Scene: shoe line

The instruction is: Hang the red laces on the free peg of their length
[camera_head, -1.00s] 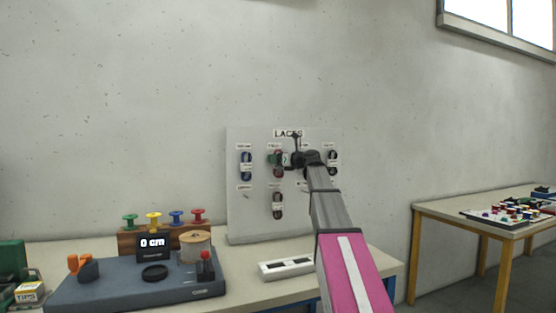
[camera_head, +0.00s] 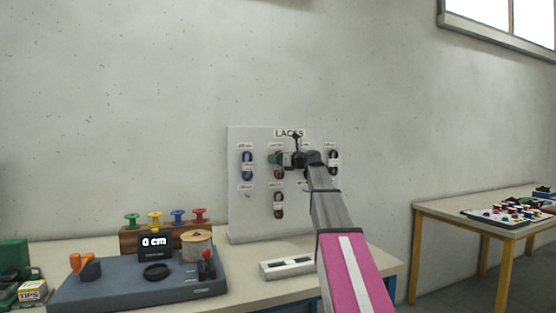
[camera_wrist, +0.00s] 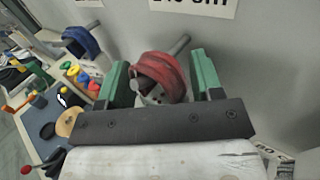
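The red laces (camera_wrist: 168,72) are a coil with a pale band, looped around a grey peg (camera_wrist: 180,44) on the white lace board (camera_head: 234,215). In the head view the red laces (camera_head: 280,173) are in the middle of the upper row, partly hidden by my gripper. My gripper (camera_wrist: 161,78) has its green fingers apart, one on each side of the coil. The coil fills most of the gap; slight gaps seem to show beside it, so a firm hold is not visible. In the head view my gripper (camera_head: 280,158) is at the board.
Blue laces (camera_head: 247,166) hang to the left, dark laces (camera_head: 279,205) below, and more laces (camera_head: 333,163) to the right. A white tray (camera_head: 287,268) lies on the bench before the board. A grey station with a 0 cm display (camera_head: 155,242) and several coloured spools stand left.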

